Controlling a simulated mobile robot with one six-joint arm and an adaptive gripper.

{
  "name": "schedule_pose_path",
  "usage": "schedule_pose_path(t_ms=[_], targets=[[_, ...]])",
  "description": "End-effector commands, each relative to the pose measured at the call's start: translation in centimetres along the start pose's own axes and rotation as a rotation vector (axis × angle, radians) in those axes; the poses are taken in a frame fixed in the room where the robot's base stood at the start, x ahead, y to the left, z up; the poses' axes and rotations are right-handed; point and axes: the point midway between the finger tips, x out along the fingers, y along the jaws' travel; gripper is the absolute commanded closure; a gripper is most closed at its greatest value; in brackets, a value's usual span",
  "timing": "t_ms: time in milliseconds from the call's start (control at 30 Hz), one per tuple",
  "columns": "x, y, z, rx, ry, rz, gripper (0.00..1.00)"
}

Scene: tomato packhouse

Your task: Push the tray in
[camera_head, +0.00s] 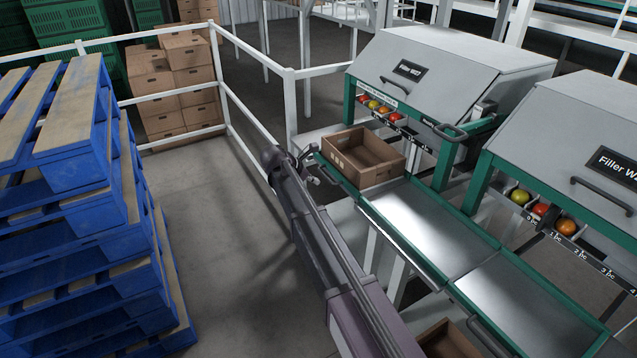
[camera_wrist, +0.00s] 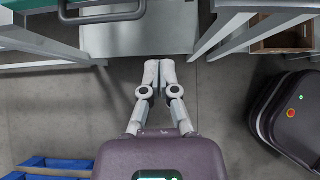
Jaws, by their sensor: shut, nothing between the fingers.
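A green-framed bench runs along the machine fronts, with a flat grey tray-like surface (camera_head: 415,222) in its middle. Which part is the tray is not certain. My gripper (camera_head: 313,178) is left of the box, beside the bench's front edge. In the wrist view my gripper (camera_wrist: 159,64) is shut and empty, its tips pointing at the near edge of a grey panel (camera_wrist: 140,38). A dark bar handle (camera_wrist: 102,17) lies beyond that edge, to the left. Contact cannot be told.
Blue pallets (camera_head: 85,200) are stacked at left. A white railing (camera_head: 250,75) stands behind my arm. Two grey filler machines (camera_head: 430,85) with tomatoes in slots stand at right. Another cardboard box (camera_head: 447,340) is at the bottom.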

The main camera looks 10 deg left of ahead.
Motion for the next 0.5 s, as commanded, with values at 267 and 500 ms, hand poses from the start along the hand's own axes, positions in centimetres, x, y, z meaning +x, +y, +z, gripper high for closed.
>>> schedule_pose_path(t_ms=[267, 500], targets=[[2.8, 0.1, -0.3, 0.000, 0.000, 0.001, 1.00], [5.5, 0.0, -0.3, 0.001, 0.001, -0.001, 1.00]])
